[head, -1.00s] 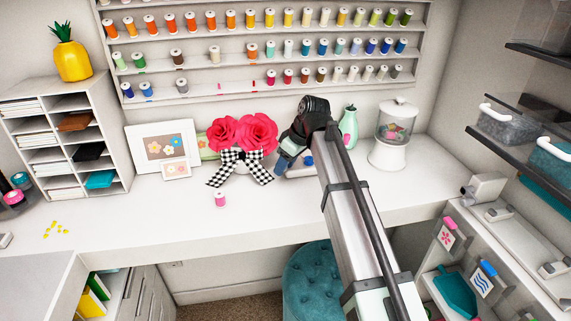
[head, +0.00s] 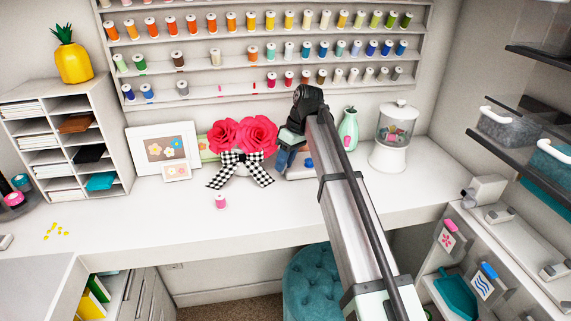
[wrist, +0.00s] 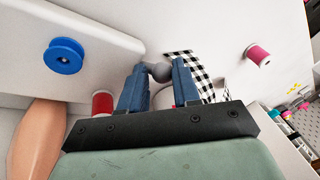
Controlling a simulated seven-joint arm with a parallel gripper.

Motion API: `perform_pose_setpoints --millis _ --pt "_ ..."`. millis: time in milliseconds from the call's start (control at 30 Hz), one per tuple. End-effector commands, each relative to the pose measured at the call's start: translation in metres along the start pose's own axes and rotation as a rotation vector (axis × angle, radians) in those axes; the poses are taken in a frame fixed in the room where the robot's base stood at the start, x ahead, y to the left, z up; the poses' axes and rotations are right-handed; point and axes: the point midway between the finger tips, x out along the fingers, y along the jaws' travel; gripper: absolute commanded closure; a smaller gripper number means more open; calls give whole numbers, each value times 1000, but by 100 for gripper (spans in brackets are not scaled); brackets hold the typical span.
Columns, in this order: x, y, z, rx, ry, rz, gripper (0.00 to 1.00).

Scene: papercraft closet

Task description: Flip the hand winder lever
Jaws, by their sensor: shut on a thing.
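The hand winder shows in the wrist view as a white body (wrist: 95,35) with a blue round bobbin (wrist: 64,56) on its face. Its lever's grey ball knob (wrist: 160,72) lies between the tips of my gripper's (wrist: 157,76) blue fingers, which are shut on it. A red thread spool (wrist: 102,103) shows just left of the fingers. In the head view, my gripper (head: 284,160) is beside the winder (head: 300,172) on the desk. My arm hides much of the winder there, and the knob cannot be made out.
A pink spool (head: 220,201) stands on the desk (head: 150,215) in front. A green vase (head: 348,130) and a glass jar (head: 395,135) stand right. The front of the desk is mostly clear.

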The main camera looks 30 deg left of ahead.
Motion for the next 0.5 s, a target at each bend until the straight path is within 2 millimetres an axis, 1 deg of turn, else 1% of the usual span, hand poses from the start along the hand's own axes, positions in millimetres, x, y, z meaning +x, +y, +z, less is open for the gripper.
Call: perform_pose_setpoints --millis 333,367,500 --pt "0 0 0 4 -10 -10 99" --pt "0 0 0 4 -10 -10 67" --pt "0 0 0 4 -10 -10 53"
